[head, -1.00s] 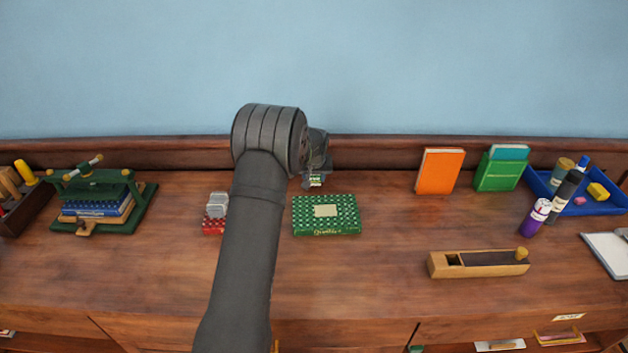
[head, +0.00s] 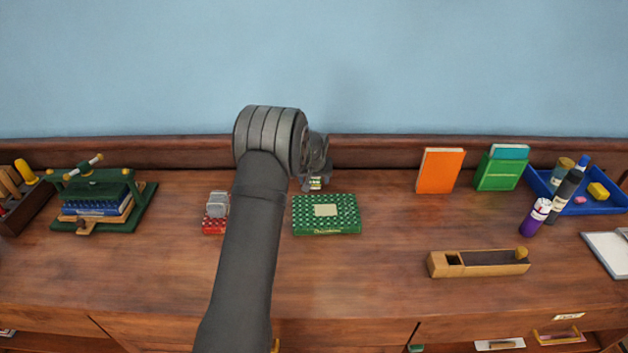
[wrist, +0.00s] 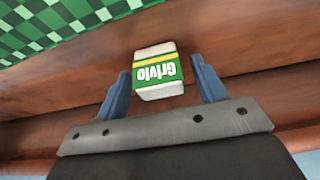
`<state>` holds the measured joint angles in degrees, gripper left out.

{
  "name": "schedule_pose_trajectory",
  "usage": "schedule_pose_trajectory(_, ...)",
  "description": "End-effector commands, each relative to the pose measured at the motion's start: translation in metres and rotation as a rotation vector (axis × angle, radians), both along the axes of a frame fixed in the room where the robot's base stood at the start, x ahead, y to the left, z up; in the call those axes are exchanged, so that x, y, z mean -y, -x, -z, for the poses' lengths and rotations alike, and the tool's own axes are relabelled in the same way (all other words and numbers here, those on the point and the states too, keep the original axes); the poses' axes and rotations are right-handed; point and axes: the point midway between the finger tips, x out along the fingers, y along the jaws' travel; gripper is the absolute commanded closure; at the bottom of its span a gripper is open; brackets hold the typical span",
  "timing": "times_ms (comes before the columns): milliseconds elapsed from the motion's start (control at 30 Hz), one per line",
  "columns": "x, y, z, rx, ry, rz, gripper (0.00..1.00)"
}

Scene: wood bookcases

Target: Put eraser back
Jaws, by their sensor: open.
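The eraser, a white block with a green and yellow sleeve lettered "Grivlo" (wrist: 157,72), lies on the wooden top behind the green box. It shows small in the head view (head: 315,184), partly hidden by my gripper. My gripper (wrist: 160,67) is open, its two blue fingers on either side of the eraser's near end. A gap shows on both sides, so neither finger seems to touch it. In the head view my wrist and arm cover much of this spot.
A green patterned box (head: 325,228) lies just in front of the eraser. A red box with a grey piece on it (head: 214,224) is left of it. A wooden plane (head: 478,264), an orange book (head: 440,171) and a blue tray (head: 597,209) stand to the right. The back ledge is close behind.

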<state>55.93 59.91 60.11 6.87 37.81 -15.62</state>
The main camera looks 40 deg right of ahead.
Motion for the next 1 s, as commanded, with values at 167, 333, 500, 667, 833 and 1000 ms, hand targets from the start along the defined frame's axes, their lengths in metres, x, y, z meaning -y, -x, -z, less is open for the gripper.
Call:
schedule_pose_trajectory(167, -0.007, 0.007, -0.025, 0.001, 0.002, 0.000, 0.36)
schedule_pose_trajectory(333, -0.016, 0.017, -0.058, 0.001, 0.002, 0.000, 0.36)
schedule_pose_trajectory(500, -0.025, 0.025, -0.086, 0.001, 0.002, 0.000, 0.36)
schedule_pose_trajectory(667, -0.030, 0.030, -0.102, 0.000, 0.001, 0.000, 0.36)
schedule_pose_trajectory(833, -0.032, 0.032, -0.107, 0.000, -0.001, 0.001, 0.36)
schedule_pose_trajectory(1000, -0.032, 0.032, -0.108, 0.000, -0.001, 0.001, 0.36)
